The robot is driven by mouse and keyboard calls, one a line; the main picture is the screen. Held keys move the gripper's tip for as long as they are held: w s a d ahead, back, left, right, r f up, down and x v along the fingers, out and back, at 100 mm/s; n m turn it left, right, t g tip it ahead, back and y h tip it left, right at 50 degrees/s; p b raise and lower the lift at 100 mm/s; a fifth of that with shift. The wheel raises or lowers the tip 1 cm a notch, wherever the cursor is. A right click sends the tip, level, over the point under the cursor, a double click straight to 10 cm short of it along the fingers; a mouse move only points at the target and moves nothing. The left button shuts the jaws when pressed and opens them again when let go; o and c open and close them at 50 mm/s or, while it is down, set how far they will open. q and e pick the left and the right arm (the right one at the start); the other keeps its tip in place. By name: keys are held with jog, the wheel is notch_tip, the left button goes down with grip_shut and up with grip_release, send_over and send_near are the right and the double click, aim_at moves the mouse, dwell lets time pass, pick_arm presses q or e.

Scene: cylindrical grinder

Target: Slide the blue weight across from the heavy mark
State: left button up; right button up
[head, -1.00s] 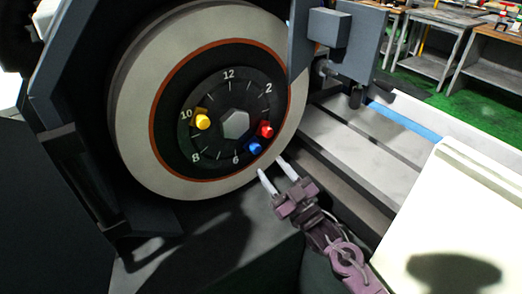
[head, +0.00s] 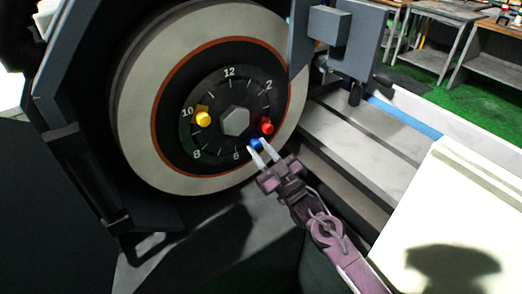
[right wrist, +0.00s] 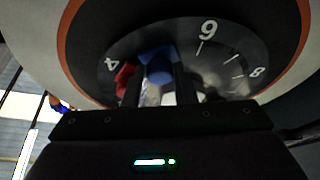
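The blue weight (head: 255,144) sits on the dark dial at the lower right of the wheel face, between the 6 and the red weight (head: 266,127). My right gripper (head: 257,143) is at the blue weight, one finger on each side, and looks shut on it. In the right wrist view the blue weight (right wrist: 157,62) shows between the fingers, with the red weight (right wrist: 124,78) close on the left. The yellow weight (head: 203,118) sits near the 10. I see no heavy mark that I can make out. My left gripper is not in view.
The grinding wheel (head: 135,105) has a hexagonal hub (head: 236,121) at its middle. A grey bracket (head: 345,45) stands right of the wheel. A pale machine cover (head: 455,215) lies at the lower right, beside my right arm.

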aim_at(237, 145)
grip_shut()
jog(key=shift+s+a+f, duration=0.1)
jog(key=shift+s+a+f+m+t+h, duration=0.25)
jog(key=shift+a+m+t+h, duration=0.15)
jog(key=shift+m, duration=0.5)
jog(key=shift+s+a+f+m+t+h, duration=0.1)
jog(key=shift+s+a+m+t+h, duration=0.25)
jog(key=shift+m, duration=0.55)
jog(key=shift+s+a+f+m+t+h, duration=0.1)
jog(key=shift+s+a+m+h, duration=0.25)
jog(key=shift+m, duration=0.5)
jog(key=shift+s+a+m+t+h, duration=0.15)
jog(key=shift+a+m+h, duration=0.3)
jog(key=shift+m, duration=0.35)
jog(key=shift+s+a+f+m+t+h, duration=0.15)
jog(key=shift+a+m+h, duration=0.25)
jog(key=shift+m, duration=0.45)
jog(key=shift+r, duration=0.1)
jog(key=o, duration=0.8)
grip_release()
jog(key=shift+o, duration=0.2)
jog(key=shift+s, duration=0.1)
